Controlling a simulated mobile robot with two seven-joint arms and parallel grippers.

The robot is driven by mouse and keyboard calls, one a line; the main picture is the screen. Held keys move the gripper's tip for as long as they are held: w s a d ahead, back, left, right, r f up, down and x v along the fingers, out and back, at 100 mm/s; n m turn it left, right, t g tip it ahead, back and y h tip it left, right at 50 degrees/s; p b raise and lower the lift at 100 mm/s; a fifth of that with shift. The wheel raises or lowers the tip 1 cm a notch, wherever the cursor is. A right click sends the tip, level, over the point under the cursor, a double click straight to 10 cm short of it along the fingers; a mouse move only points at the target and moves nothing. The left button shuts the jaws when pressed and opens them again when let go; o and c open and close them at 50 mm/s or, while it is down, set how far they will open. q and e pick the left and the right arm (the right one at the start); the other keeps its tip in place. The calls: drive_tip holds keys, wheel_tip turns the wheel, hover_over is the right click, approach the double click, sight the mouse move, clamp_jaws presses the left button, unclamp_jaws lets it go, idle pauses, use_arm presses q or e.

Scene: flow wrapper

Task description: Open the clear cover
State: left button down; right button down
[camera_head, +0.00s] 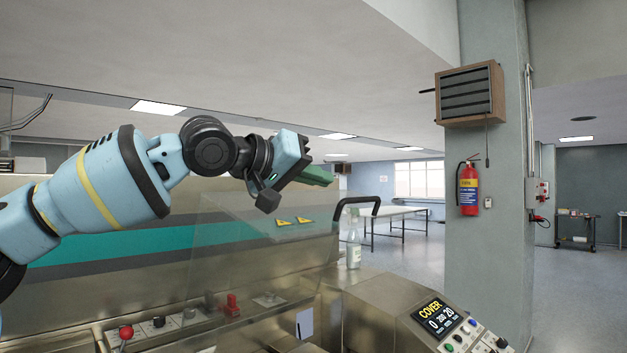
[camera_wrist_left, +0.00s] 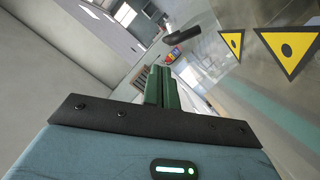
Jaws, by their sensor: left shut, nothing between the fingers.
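The clear cover (camera_head: 262,240) is a see-through panel on the machine, with two yellow warning stickers (camera_head: 295,221). Its black bar handle (camera_head: 357,205) sticks out at the cover's right end. My left gripper (camera_head: 328,176) has green fingers, shut and empty, above the stickers and up and left of the handle, apart from it. In the left wrist view the shut fingers (camera_wrist_left: 162,85) point toward the handle (camera_wrist_left: 183,34), with the cover's stickers (camera_wrist_left: 290,50) to the right. My right gripper is not in view.
A control panel (camera_head: 440,317) reading COVER stands at lower right, with a clear bottle (camera_head: 354,240) behind it. Inside the machine are red knobs (camera_head: 126,332). A pillar with a fire extinguisher (camera_head: 468,187) stands right. A white table (camera_head: 405,212) is farther back.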

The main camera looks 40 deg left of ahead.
use_arm(q)
hover_over(352, 224)
drive_tip(key=a, duration=0.2)
drive_tip(key=shift+w+d+f, duration=0.1)
drive_tip(key=shift+w+f, duration=0.1)
drive_tip(key=shift+f, duration=0.65)
drive_tip(key=shift+s+d+f, duration=0.2)
drive_tip(key=shift+d+f, duration=0.5)
drive_tip(key=shift+f, duration=0.15)
drive_tip(key=shift+d+f, duration=0.3)
drive_tip(key=shift+f, duration=0.5)
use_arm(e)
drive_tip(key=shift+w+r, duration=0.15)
